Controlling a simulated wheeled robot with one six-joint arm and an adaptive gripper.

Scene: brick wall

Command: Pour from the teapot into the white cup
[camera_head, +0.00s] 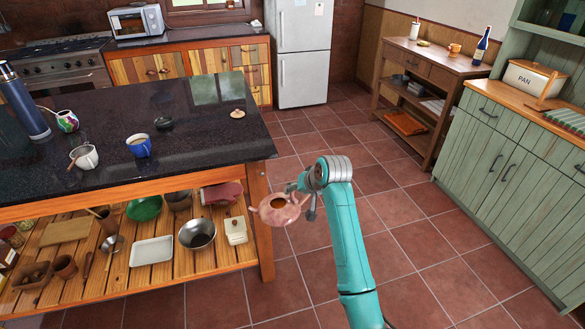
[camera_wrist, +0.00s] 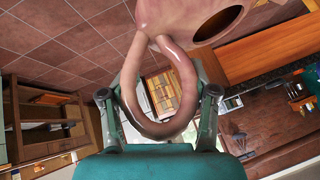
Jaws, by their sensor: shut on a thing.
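The teapot (camera_head: 276,216) is pinkish-brown with an open top. It is held in the air just past the right end of the dark counter, roughly upright. My gripper (camera_head: 303,199) is shut on the teapot's looped handle (camera_wrist: 183,82), which passes between the fingers in the wrist view. The teapot's body (camera_wrist: 176,14) and dark opening also show there, at the top. The white cup (camera_head: 88,160) stands on the counter at the left, well away from the teapot. A brown stick-like piece shows at its left side. The teapot's contents cannot be made out.
A blue cup (camera_head: 139,147) stands right of the white cup, with a patterned cup (camera_head: 67,121) and a tall blue flask (camera_head: 22,103) behind. The counter's (camera_head: 215,150) right part is mostly clear.

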